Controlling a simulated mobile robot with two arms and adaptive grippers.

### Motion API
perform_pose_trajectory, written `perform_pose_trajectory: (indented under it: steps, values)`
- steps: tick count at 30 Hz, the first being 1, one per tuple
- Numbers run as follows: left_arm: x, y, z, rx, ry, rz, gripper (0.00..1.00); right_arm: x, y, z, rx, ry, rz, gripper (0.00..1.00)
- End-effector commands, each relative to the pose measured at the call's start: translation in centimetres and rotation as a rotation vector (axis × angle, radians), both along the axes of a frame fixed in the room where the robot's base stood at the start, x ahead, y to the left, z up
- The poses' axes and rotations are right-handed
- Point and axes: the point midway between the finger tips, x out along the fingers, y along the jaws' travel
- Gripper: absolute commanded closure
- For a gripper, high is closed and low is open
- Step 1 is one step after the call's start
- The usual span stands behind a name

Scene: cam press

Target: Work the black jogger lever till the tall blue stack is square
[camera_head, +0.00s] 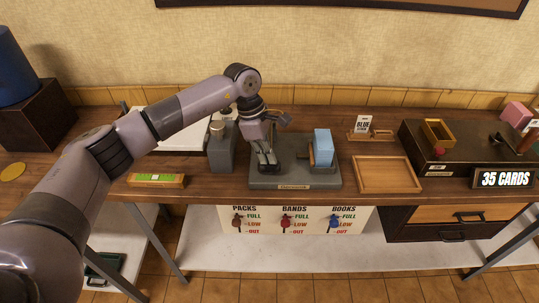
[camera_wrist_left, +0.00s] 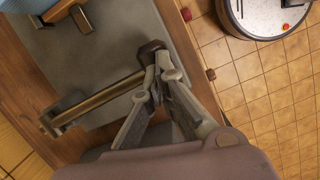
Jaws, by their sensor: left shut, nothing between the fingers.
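The tall blue stack (camera_head: 322,141) stands upright on the right side of a grey jogger base (camera_head: 290,181); a corner of it shows at the top left of the left wrist view (camera_wrist_left: 66,4). I cannot tell whether its edges are square. In the left wrist view, a brass-coloured lever arm (camera_wrist_left: 98,98) runs across the base to a dark knob (camera_wrist_left: 150,48). My left gripper (camera_head: 267,170) is over the left part of the base, pointing down. Its closed fingertips (camera_wrist_left: 160,72) are at the knob, with nothing between them; contact is unclear. My right gripper is out of view.
A grey block-shaped device (camera_head: 221,153) stands left of the base. An empty wooden tray (camera_head: 387,174), a small BLUE card stand (camera_head: 362,125) and a dark box (camera_head: 412,142) lie to the right. A green-topped wooden piece (camera_head: 156,181) lies near the front edge.

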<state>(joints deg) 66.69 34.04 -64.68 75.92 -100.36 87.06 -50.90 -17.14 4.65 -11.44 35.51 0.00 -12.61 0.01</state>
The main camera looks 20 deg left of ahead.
Motion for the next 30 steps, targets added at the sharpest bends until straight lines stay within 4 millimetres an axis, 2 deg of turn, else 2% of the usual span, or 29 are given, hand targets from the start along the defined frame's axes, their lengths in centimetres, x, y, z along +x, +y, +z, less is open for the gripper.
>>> perform_pose_trajectory:
  steps: [6, 17, 20, 30]
  values:
    - [-0.1, 2.7, 0.7, 0.002, -0.001, 0.002, 1.00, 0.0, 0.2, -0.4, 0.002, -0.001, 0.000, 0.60]
    - [-0.1, 2.8, 1.2, 0.001, -0.001, 0.001, 1.00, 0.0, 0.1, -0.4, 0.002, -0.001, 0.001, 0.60]
    - [-0.1, 3.1, 2.4, 0.000, -0.002, 0.001, 1.00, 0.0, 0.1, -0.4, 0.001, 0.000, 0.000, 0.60]
    - [-0.1, 4.9, 9.2, 0.000, -0.003, 0.003, 1.00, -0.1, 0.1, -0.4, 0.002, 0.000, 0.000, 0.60]
